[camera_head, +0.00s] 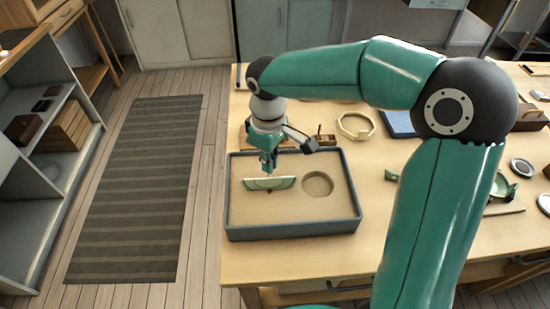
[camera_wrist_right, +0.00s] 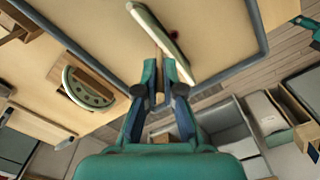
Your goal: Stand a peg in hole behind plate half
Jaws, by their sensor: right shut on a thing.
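A pale green plate half (camera_head: 270,183) stands on edge in the grey-rimmed sand tray (camera_head: 292,231); in the right wrist view it shows nearly edge-on (camera_wrist_right: 160,40). My right gripper (camera_head: 268,165) is low over the tray, just behind the plate half. In the right wrist view the gripper (camera_wrist_right: 161,72) is shut on a thin tan peg (camera_wrist_right: 158,61), whose tip is close to the plate half. I cannot tell whether the peg touches the sand or sits in a hole; no hole shows. My left gripper is in neither view.
A round hollow (camera_head: 317,184) lies in the sand to the right. Another plate half (camera_wrist_right: 90,88) sits in a wooden holder behind the tray. A small wooden block (camera_head: 325,140) and a pale ring (camera_head: 356,126) lie behind the tray. Bare table lies at the front right.

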